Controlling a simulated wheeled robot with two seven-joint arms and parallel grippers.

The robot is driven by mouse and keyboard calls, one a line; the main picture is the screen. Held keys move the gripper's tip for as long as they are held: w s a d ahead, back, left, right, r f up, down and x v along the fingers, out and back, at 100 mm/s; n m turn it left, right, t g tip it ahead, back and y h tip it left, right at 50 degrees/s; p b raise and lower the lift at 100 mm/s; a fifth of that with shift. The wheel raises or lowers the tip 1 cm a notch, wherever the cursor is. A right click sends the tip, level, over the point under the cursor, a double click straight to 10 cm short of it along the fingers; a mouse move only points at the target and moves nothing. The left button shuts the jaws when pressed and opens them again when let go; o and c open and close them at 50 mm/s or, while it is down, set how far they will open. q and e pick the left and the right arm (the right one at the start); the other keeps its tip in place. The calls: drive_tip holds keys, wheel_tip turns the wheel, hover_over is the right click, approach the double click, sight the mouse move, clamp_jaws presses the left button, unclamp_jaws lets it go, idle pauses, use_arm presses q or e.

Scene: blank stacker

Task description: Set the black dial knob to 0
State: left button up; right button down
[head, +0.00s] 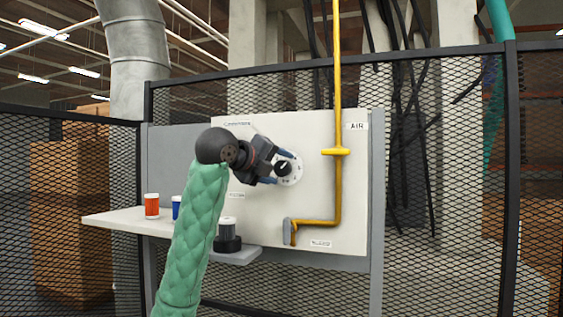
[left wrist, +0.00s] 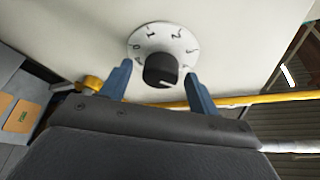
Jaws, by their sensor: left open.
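The black dial knob (head: 283,169) sits on a round white dial plate (head: 296,174) on the pale panel. In the left wrist view the knob (left wrist: 160,69) stands in front of the white dial (left wrist: 147,36), with 0 at its left, then 1 and 2 along the top. A pale mark shows on the knob's face, away from the 0; its exact reading is unclear. My left gripper (head: 276,168) is open, its blue fingers one on each side of the knob. In the wrist view a gap shows between the knob and each finger (left wrist: 160,86). My right gripper is not in view.
A yellow pipe (head: 338,95) with a valve runs down the panel just right of the dial. A dark cylindrical item (head: 227,236) stands lower down. Mesh fencing surrounds the panel.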

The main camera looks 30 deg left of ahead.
use_arm(q)
drive_tip(key=shift+w+p, duration=0.3)
drive_tip(key=shift+w, duration=0.25)
drive_tip(key=shift+w+f, duration=0.15)
drive_tip(key=shift+w, duration=0.05)
drive_tip(key=shift+d, duration=0.1)
drive_tip(key=c, duration=1)
